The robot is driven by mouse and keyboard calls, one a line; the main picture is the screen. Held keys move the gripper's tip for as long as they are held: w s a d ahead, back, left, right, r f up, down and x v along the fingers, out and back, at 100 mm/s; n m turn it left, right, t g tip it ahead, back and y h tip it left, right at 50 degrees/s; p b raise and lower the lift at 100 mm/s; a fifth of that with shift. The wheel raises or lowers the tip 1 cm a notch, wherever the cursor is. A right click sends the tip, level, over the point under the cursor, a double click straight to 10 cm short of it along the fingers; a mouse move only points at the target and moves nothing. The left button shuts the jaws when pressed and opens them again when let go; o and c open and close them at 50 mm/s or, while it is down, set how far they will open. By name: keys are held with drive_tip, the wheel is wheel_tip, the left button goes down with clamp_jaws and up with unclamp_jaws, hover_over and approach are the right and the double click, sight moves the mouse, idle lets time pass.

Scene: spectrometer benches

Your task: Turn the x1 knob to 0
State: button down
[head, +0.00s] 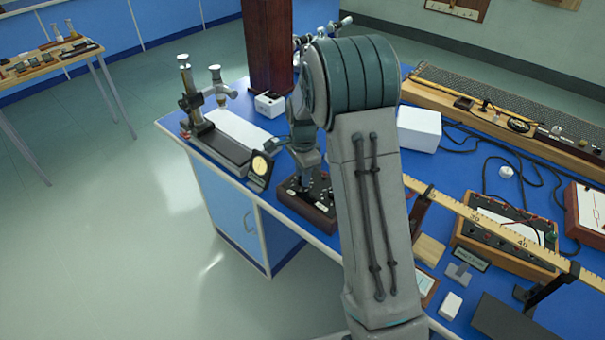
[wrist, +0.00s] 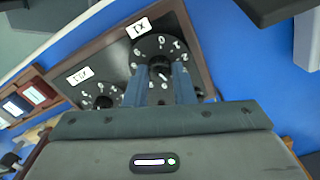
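The dark dial box (head: 322,222) stands near the front edge of the blue bench in the head view, under my gripper (head: 312,190). In the wrist view the box's black panel (wrist: 110,52) carries a white X1 label (wrist: 139,28), upside down. Below it is the X1 dial, with a black knob (wrist: 160,66) among white numerals. My gripper (wrist: 160,76) reaches down with one blue finger on each side of this knob. The fingers are apart; whether they touch the knob is unclear. They hide part of the dial, and I cannot read the knob's setting.
A second labelled dial (wrist: 102,97) lies left of X1 in the wrist view. A white block (head: 419,128) and a wooden scale beam (head: 480,216) are to the right.

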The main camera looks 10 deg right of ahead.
drive_tip(key=shift+n, duration=0.4)
drive_tip(key=n+b, duration=0.1)
drive_tip(key=n, duration=0.1)
drive_tip(key=shift+w+n, duration=0.1)
drive_tip(key=shift+n, duration=0.3)
drive_tip(key=n+b, duration=0.1)
drive_tip(key=n, duration=0.2)
drive_tip(key=shift+n, duration=0.3)
drive_tip(key=n, duration=0.3)
drive_tip(key=shift+a+n+b, duration=0.1)
drive_tip(key=shift+n+b, duration=0.2)
drive_tip(key=n, duration=0.3)
drive_tip(key=shift+n, duration=0.4)
drive_tip(key=n, duration=0.6)
drive_tip(key=shift+r, duration=0.1)
drive_tip(key=n, duration=0.5)
drive_tip(key=shift+a+n+p, duration=0.1)
drive_tip(key=shift+n+p, duration=0.2)
drive_tip(key=shift+n, duration=0.1)
